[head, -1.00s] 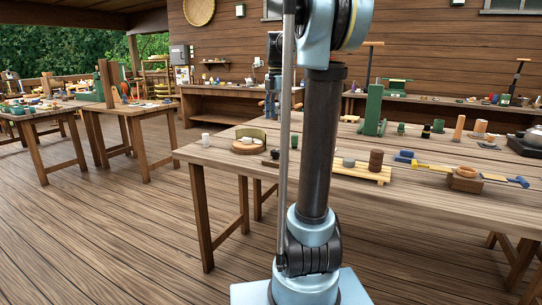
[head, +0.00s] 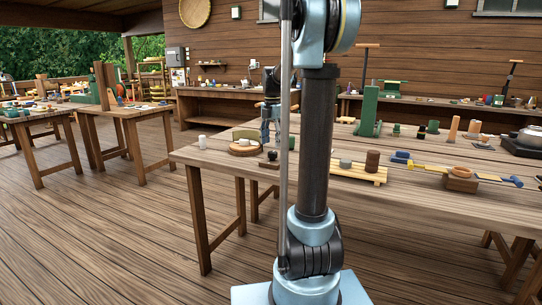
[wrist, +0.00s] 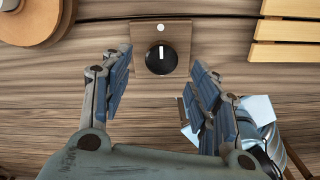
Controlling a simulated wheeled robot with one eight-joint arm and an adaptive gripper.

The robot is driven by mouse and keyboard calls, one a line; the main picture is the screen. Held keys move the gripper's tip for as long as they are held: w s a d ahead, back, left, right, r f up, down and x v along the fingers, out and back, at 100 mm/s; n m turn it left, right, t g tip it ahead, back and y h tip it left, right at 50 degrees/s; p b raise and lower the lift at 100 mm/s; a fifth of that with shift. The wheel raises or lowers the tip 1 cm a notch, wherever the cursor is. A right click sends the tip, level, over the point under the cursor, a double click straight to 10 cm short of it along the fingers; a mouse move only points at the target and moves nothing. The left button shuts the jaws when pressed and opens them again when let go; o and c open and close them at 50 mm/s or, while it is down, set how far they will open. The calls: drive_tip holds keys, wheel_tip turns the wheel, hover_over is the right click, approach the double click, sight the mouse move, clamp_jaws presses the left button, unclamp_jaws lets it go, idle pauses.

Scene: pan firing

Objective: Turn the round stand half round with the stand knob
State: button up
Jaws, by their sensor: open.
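The stand knob (wrist: 161,60) is black and round with a white pointer line, on a small wooden plate (wrist: 145,32). The line points up in the wrist view, towards a white dot on the plate. The knob is small and dark in the head view (head: 272,156). The round stand (head: 243,151) is a wooden disc at its left, with a curved green piece and a pale item on it. Only part of the stand shows in the wrist view (wrist: 50,28). My gripper (wrist: 160,80) is open and empty, its fingers apart above the knob. In the head view my gripper (head: 270,138) is partly behind my arm.
A pale slatted rack (head: 358,173) lies right of the knob, and its slats show in the wrist view (wrist: 285,32). A white cup (head: 202,142) stands left of the stand. A green post (head: 369,112) stands farther back. Bare tabletop lies in front of the knob.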

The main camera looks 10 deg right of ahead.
sight(272, 152)
drive_tip(key=shift+f, duration=3.05)
drive_tip(key=shift+c, duration=0.2)
drive_tip(key=c, duration=0.9)
drive_tip(key=shift+a, duration=0.15)
drive_tip(key=shift+c, duration=0.6)
